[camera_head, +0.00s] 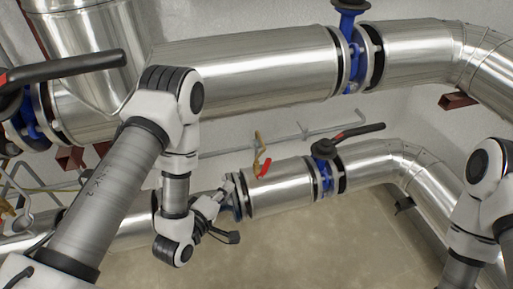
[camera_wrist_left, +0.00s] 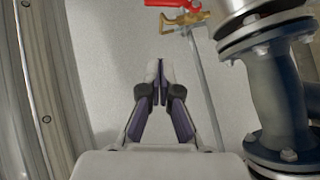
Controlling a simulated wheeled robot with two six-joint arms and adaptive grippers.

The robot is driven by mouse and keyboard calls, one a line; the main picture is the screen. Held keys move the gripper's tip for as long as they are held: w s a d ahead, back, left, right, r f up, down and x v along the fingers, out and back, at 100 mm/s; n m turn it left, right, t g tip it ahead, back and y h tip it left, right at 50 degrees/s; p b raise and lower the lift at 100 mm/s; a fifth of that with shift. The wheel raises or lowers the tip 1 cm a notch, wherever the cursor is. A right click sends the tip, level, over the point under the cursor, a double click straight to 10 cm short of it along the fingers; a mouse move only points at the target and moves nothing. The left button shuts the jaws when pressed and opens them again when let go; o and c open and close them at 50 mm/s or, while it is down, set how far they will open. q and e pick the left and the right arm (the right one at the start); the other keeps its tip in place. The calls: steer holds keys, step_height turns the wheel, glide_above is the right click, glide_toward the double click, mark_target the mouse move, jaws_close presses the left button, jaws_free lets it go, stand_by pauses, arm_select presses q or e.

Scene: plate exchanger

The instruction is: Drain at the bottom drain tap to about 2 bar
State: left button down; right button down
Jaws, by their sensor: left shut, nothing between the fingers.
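A brass tap (camera_head: 258,150) with a red lever (camera_head: 266,167) sits by the lower metal-clad pipe in the head view. It also shows at the top of the left wrist view as a brass tap (camera_wrist_left: 186,18) with a red handle (camera_wrist_left: 172,3). Another brass fitting (camera_head: 6,206) is partly cut off at the left edge; I cannot tell which is the bottom drain tap. My left gripper (camera_head: 227,186) is beside the lower pipe, to the left of and below the red-levered tap. In the wrist view its fingers (camera_wrist_left: 158,76) are together and empty, apart from the tap. No readable pressure gauge shows.
A large upper pipe (camera_head: 265,68) crosses the view. Blue valves with dark levers sit on the upper left (camera_head: 28,115) and the lower pipe (camera_head: 324,165). A blue flanged fitting (camera_wrist_left: 280,100) stands close right of my left gripper. My right arm is at the right edge.

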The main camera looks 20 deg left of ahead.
arm_select(q)
glide_toward(264, 169)
steer(key=w+a, duration=0.3)
steer(key=w, duration=0.2)
steer(key=shift+w+d+f+b, duration=0.15)
steer(key=shift+w+d+b, duration=0.15)
steer(key=shift+w+d, duration=0.4)
steer(key=shift+w+d+f+b, duration=0.1)
steer(key=shift+w+d+b, duration=0.2)
steer(key=shift+w+d, duration=0.4)
steer(key=shift+s+d, duration=0.1)
steer(key=shift+s, duration=0.05)
